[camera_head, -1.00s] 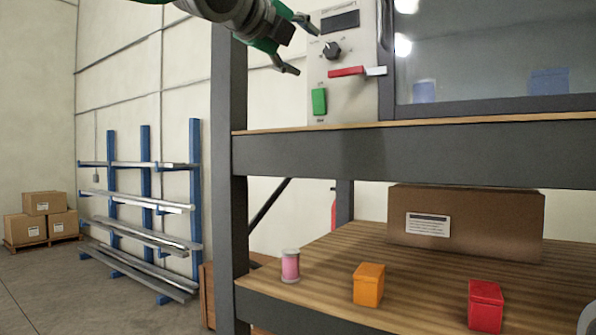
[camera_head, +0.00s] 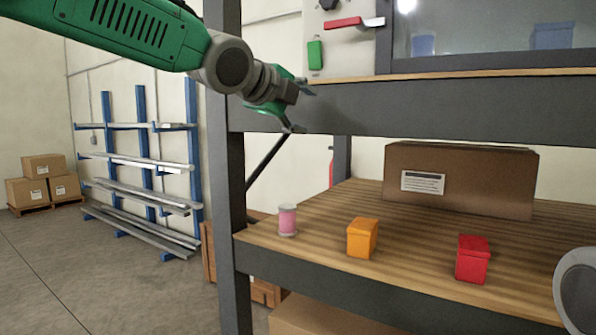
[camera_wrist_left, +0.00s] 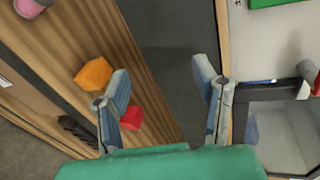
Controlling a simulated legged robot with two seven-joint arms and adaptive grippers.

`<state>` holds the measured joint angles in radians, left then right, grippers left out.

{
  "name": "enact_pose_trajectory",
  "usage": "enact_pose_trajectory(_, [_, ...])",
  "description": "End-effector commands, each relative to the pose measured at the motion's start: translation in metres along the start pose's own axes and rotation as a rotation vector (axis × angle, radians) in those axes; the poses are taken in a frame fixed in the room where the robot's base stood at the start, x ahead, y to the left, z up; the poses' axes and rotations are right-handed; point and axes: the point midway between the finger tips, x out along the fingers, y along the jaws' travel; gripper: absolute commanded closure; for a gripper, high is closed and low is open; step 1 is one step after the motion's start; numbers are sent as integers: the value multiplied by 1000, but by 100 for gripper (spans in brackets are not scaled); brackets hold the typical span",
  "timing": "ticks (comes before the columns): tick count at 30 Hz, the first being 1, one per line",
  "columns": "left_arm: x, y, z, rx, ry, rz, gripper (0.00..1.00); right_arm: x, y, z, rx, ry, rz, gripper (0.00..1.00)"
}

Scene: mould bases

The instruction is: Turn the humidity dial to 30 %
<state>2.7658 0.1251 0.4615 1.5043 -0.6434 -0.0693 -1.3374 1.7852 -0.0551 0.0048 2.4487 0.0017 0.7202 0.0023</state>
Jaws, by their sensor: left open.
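A black dial (camera_head: 329,4) sits on the pale control panel (camera_head: 352,55), cut by the top edge of the head view. Its pointer and scale cannot be read. My left gripper (camera_head: 302,108) is open and empty, below the panel and in front of the dark upper shelf beam, apart from the dial. In the left wrist view the spread fingers (camera_wrist_left: 161,75) have nothing between them. The dial cannot be made out there. My right gripper is not in view.
A red handle (camera_head: 343,23) and a green switch (camera_head: 315,54) are on the panel. A glass-fronted chamber (camera_head: 470,45) stands right of it. The lower shelf holds a pink spool (camera_head: 287,220), an orange box (camera_head: 362,238), a red box (camera_head: 473,259) and a carton (camera_head: 480,180).

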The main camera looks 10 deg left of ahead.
Motion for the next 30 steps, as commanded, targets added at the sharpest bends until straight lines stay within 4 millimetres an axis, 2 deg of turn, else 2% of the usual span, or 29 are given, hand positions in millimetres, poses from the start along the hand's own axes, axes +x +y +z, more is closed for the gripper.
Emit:
enact_pose_trajectory(1, [5, 11, -1, -20, 4, 16, 45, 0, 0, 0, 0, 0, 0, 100])
enact_pose_trajectory(6, [19, 44, -4, -90, 17, 57, 45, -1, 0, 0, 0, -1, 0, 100])
enact_pose_trajectory(15, [34, 92, -9, -200, 28, 117, 45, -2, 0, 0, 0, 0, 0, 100])
enact_pose_trajectory(21, [39, 107, -10, -236, 30, 135, 45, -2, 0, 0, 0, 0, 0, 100])
enact_pose_trajectory(30, [39, 110, -10, -243, 31, 138, 45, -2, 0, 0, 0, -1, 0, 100])
